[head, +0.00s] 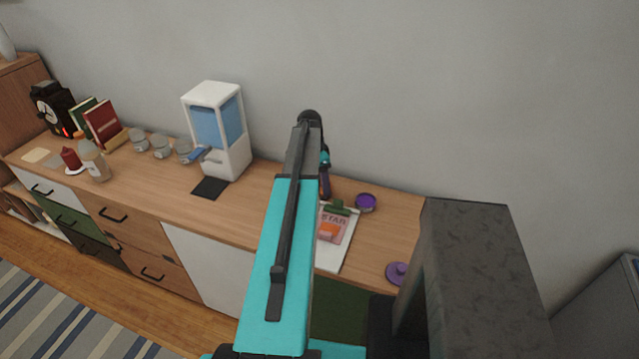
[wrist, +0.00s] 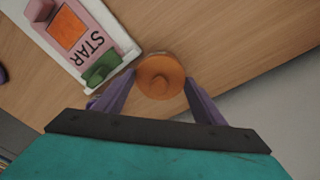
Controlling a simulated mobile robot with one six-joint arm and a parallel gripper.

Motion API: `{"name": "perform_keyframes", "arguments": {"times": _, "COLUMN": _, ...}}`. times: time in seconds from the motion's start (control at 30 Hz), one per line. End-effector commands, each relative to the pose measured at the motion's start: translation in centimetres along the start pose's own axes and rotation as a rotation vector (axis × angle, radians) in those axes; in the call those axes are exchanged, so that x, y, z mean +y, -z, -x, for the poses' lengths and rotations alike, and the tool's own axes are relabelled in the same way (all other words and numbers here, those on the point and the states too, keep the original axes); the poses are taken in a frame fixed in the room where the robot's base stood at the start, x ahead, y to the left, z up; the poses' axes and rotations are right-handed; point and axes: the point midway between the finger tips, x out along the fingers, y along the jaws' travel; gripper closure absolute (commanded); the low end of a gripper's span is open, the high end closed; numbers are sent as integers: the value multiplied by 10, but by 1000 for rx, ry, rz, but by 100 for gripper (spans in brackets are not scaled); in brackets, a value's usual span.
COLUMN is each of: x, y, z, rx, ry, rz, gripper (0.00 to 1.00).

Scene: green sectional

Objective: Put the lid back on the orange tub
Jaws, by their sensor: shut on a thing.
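In the wrist view a round orange lid (wrist: 160,78) with a knob in its middle lies between the two purple fingers of my gripper (wrist: 160,80). My gripper is shut on it. A paler rim shows along its far edge; I cannot tell whether this is the orange tub under it, or whether the lid is seated or apart. In the head view my gripper (head: 325,185) is over the back of the counter, beyond the clipboard, partly behind my arm. The orange lid and tub are hidden there.
A clipboard (head: 345,254) with a pink "STAR" sheet lies close by. A purple tub (head: 365,203) and a purple lid (head: 398,273) stand apart to the right. A white-and-blue dispenser (head: 218,130) and several jars are to the left. The wall is close behind.

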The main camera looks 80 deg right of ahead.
Motion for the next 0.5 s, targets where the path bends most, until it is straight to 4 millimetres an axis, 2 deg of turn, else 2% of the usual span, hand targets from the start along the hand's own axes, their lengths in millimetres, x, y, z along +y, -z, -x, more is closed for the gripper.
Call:
{"name": "perform_keyframes", "arguments": {"times": 0.2, "x": 0, "y": 0, "z": 0, "rx": 0, "ry": 0, "rz": 0, "gripper": 60}}
{"name": "perform_keyframes", "arguments": {"times": 0.23, "x": 0, "y": 0, "z": 0, "rx": 0, "ry": 0, "rz": 0, "gripper": 33}}
{"name": "perform_keyframes", "arguments": {"times": 0.3, "x": 0, "y": 0, "z": 0, "rx": 0, "ry": 0, "rz": 0, "gripper": 21}}
{"name": "perform_keyframes", "arguments": {"times": 0.37, "x": 0, "y": 0, "z": 0, "rx": 0, "ry": 0, "rz": 0, "gripper": 15}}
{"name": "perform_keyframes", "arguments": {"times": 0.5, "x": 0, "y": 0, "z": 0, "rx": 0, "ry": 0, "rz": 0, "gripper": 15}}
